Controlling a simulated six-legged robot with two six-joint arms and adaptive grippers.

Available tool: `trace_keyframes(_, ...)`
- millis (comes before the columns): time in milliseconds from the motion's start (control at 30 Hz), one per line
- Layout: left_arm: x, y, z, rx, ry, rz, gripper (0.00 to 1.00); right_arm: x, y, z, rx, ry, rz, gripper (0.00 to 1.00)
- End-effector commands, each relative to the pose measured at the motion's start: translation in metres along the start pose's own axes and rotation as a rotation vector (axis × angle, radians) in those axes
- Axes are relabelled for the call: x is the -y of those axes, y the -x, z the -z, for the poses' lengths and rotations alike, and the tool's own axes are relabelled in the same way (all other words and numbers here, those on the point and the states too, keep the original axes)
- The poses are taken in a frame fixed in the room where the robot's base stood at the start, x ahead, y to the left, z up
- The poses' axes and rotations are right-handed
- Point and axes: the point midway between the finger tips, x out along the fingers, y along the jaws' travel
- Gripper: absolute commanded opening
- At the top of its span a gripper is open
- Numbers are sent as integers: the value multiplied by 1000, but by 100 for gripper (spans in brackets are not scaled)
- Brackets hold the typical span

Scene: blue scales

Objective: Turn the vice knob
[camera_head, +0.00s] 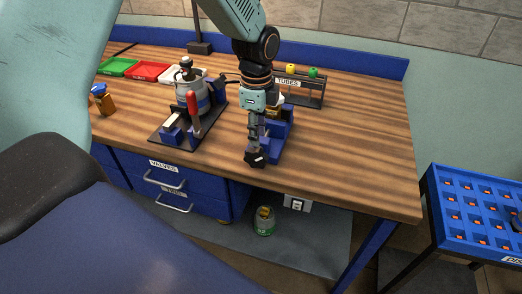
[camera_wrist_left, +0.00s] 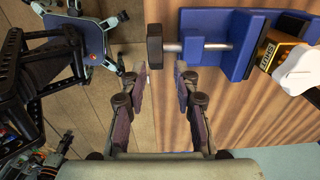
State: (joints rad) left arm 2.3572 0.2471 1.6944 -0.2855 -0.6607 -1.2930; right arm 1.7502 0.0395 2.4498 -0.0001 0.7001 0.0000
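The vice is blue (camera_wrist_left: 236,45) and holds a black-and-gold item with a white cap (camera_wrist_left: 297,69). Its dark knob (camera_wrist_left: 154,46) sits on the end of a silver screw, at the top middle of the left wrist view. In the head view the vice (camera_head: 277,146) stands near the table's front edge, partly hidden by my arm. My left gripper (camera_head: 256,147) points down at the knob end of the vice. In the left wrist view it (camera_wrist_left: 163,78) is open and empty, its fingertips just short of the knob and screw. My right gripper is not in view.
A tube rack (camera_head: 312,92) stands behind the vice. A metal pot apparatus with a red handle (camera_head: 193,110) stands on a dark base to the left. An orange bottle (camera_head: 104,101) is farther left. The tabletop (camera_head: 360,150) right of the vice is clear.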

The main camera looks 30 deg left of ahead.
Motion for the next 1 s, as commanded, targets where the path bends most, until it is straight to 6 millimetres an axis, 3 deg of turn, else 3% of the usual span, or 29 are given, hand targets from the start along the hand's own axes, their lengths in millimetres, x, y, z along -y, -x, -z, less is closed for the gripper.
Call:
trace_keyframes(167, -4, -14, -2, 2, 14, -11, 30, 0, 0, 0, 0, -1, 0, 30)
trace_keyframes(533, -1, -68, -1, 2, 9, -9, 30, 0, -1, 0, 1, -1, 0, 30)
trace_keyframes(967, 1, -78, 0, 1, 8, -6, 30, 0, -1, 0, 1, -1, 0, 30)
trace_keyframes(1000, 1, -78, 0, 1, 8, -6, 27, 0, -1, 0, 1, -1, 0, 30)
